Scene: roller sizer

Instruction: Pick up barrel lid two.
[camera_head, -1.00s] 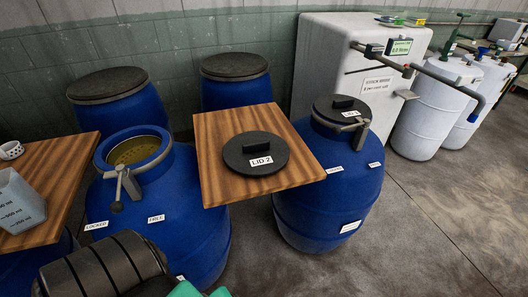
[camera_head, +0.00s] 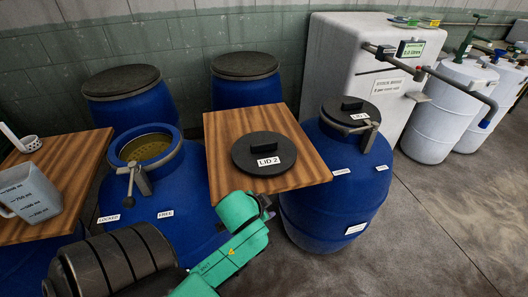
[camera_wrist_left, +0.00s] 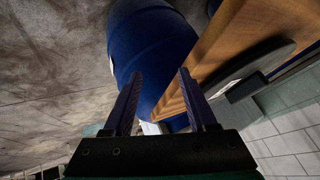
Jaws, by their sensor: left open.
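Barrel lid two (camera_head: 245,160), a dark round lid with a raised bar handle and a white "LID 2" label, lies flat on a square wooden board (camera_head: 222,140) between two blue barrels. My left gripper (camera_head: 267,203) is at the board's front edge, below and in front of the lid, apart from it. In the left wrist view its two fingers (camera_wrist_left: 160,95) are spread with nothing between them. The lid (camera_wrist_left: 262,62) shows there to the right of the fingers, with the board (camera_wrist_left: 215,60) beside it. My right gripper is not in view.
An open blue barrel (camera_head: 180,190) with a clamp stands at left. A blue barrel with a lid (camera_head: 335,200) stands at right. Two more lidded barrels (camera_head: 130,105) (camera_head: 246,90) stand behind. A jug (camera_head: 30,190) is on a wooden table. Floor at right is clear.

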